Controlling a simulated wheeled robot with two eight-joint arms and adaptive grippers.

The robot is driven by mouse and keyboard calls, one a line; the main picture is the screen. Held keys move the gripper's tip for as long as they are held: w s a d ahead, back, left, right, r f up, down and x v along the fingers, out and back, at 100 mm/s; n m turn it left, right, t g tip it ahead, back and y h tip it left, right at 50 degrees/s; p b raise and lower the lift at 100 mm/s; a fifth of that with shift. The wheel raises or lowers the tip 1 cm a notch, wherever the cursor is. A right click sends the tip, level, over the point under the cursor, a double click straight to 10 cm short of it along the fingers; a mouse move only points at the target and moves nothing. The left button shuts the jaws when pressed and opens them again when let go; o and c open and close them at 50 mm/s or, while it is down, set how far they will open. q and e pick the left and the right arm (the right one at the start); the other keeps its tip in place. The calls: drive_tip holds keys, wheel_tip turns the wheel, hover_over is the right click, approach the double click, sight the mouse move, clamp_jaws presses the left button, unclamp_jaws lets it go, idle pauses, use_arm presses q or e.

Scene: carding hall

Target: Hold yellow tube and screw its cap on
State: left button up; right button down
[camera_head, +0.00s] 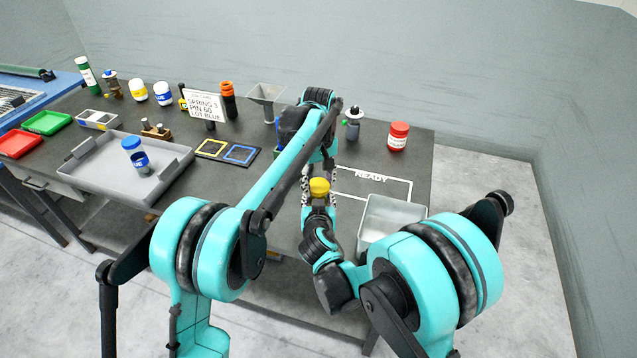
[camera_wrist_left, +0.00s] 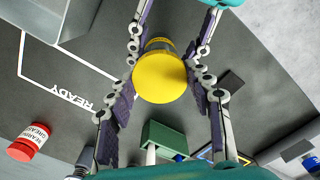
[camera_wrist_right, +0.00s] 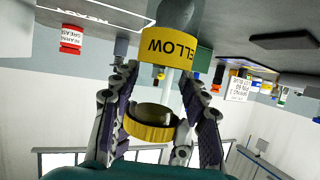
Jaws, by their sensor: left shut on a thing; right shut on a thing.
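The yellow cap (camera_head: 319,186) is a round disc, seen from above in the left wrist view (camera_wrist_left: 160,77). My left gripper (camera_wrist_left: 160,84) is shut on its sides. The yellow tube (camera_wrist_right: 172,47) has a yellow band lettered YELLOW and shows in the right wrist view, which is upside down. My right gripper (camera_wrist_right: 165,62) is shut on it. The cap's dark hollow side (camera_wrist_right: 152,113) faces the tube, and the two look apart. In the head view, the tube is mostly hidden.
A clear bin (camera_head: 365,232) stands at the table's near right, beside an outlined READY area (camera_head: 408,196). A red-lidded grease jar (camera_head: 398,136) stands behind it. A grey tray (camera_head: 95,181) at left holds a blue-capped tube (camera_head: 134,150). Several bottles line the back edge.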

use_arm(q)
drive_tip(key=m, duration=1.1)
drive_tip(key=shift+m, duration=0.4)
drive_tip(key=m, duration=0.6)
drive_tip(key=shift+f+m, duration=0.1)
drive_tip(key=shift+m, duration=0.3)
drive_tip(key=m, duration=0.5)
drive_tip(key=shift+m, duration=0.4)
drive_tip(key=o, duration=1.4)
drive_tip(key=shift+c, duration=0.2)
wheel_tip(320, 180, up, 12)
